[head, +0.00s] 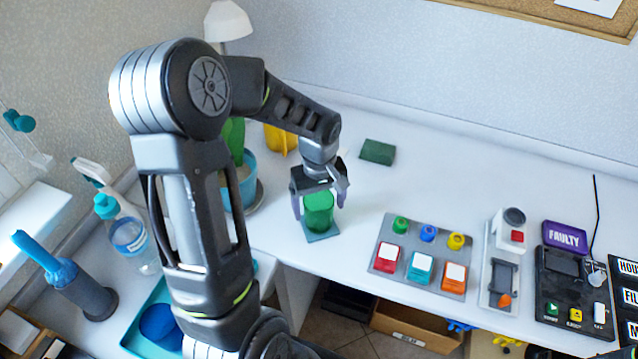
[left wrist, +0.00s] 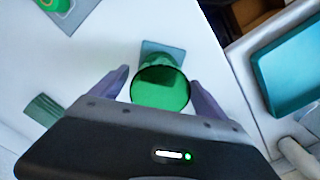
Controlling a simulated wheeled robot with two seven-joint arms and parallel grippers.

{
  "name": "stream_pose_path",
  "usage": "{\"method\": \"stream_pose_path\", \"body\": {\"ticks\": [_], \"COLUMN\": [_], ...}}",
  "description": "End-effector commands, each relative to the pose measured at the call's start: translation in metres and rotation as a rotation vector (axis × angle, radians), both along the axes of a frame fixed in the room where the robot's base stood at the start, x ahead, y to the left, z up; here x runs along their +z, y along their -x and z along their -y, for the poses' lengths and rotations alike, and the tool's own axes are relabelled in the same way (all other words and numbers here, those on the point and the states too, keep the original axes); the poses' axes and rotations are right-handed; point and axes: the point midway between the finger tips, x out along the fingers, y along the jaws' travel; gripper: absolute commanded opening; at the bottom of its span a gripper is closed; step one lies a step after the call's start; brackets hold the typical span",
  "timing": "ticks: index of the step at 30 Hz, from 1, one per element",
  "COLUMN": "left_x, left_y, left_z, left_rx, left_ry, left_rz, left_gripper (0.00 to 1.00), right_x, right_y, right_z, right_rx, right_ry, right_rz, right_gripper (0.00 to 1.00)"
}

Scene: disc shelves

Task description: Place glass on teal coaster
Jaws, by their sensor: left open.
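A green glass (head: 319,209) stands upright at the teal coaster (head: 322,234) on the white table. It seems to rest on the coaster, though its base is partly hidden. In the left wrist view I look down into the glass (left wrist: 160,90), and part of the coaster (left wrist: 163,50) shows beyond it. My left gripper (head: 321,203) is open, with its fingers on either side of the glass. In the left wrist view the fingers of this gripper (left wrist: 160,95) stand apart from the glass. My right gripper is not in view.
A panel with coloured buttons (head: 408,272) lies to the right of the coaster. A dark green block (head: 377,152) lies behind the gripper. A plant pot (head: 247,190) stands to the left. The table's front edge runs close by the coaster. The table right of the green block is clear.

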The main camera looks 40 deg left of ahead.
Motion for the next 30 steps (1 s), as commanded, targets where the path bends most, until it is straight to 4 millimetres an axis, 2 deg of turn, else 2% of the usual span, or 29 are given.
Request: {"method": "stream_pose_path", "body": {"ticks": [9, 15, 20, 30], "left_x": [0.063, 0.096, 0.107, 0.108], "left_y": [-0.001, -0.001, 0.0, 0.0], "left_z": [0.0, 0.0, 0.0, 0.0], "left_rx": [0.0, -0.001, 0.0, -0.001], "left_ry": [0.0, 0.001, 0.001, 0.001], "left_rz": [0.007, 0.004, 0.002, 0.0], "left_gripper": [0.86, 0.86, 0.86, 0.86], "right_x": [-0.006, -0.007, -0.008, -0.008], "right_y": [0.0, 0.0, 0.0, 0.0], "right_z": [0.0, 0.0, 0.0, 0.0], "right_rx": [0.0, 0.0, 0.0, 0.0], "right_ry": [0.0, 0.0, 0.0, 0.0], "right_rz": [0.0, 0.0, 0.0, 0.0], "right_gripper": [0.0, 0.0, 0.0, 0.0]}}
